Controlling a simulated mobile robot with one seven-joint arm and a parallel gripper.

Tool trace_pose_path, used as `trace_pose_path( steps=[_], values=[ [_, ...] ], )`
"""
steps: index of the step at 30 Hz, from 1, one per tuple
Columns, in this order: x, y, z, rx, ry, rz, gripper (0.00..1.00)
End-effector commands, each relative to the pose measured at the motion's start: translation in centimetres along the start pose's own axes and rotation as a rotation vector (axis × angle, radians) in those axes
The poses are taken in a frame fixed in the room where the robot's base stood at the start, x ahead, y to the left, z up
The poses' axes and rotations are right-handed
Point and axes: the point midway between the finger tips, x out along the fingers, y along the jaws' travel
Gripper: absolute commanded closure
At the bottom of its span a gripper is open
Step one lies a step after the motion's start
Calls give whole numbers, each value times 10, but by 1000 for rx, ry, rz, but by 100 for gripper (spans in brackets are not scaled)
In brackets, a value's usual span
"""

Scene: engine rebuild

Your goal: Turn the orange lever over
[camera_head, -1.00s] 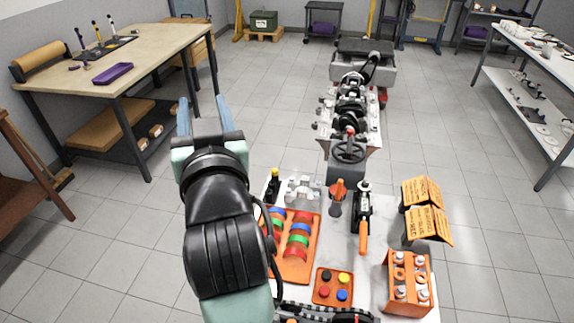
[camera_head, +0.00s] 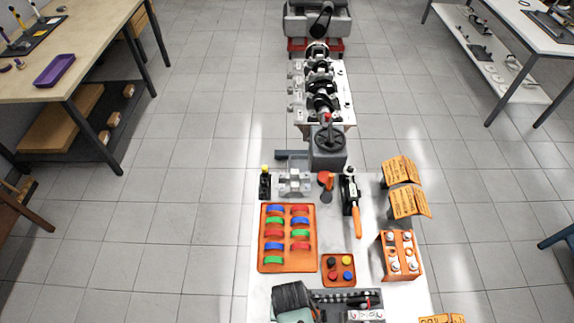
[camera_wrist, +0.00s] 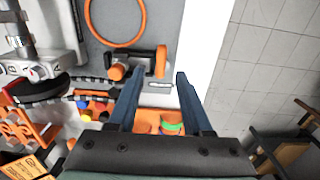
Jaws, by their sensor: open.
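An orange lever handle (camera_head: 357,222) points toward the front of the white table, below a black upright clamp-like device (camera_head: 348,190). In the wrist view I cannot pick this lever out with certainty. My gripper (camera_wrist: 158,82) is open and empty there, its two blue fingers apart. A dark bar with orange ends (camera_wrist: 138,64) lies just beyond the fingertips; I cannot tell whether they touch it. In the head view only part of my arm shows at the bottom, and my fingers cannot be made out.
An orange tray of coloured half-rings (camera_head: 262,240) stands left of the lever. A small orange tray with coloured caps (camera_head: 328,280) is in front. An orange ring (camera_wrist: 90,32) lies beyond the bar.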

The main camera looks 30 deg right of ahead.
Motion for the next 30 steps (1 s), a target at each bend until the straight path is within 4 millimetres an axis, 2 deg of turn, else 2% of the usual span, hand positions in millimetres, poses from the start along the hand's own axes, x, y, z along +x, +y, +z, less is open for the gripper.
trace_pose_path(
  steps=[6,20,21,28,30],
  values=[
    [25,-1,-1,-2,3,-1,50],
    [67,-1,-2,-3,4,-1,50],
    [60,-1,-2,-3,4,-1,57],
    [59,-1,-2,-3,5,-1,99],
    [59,-1,-2,-3,5,-1,100]
  ],
)
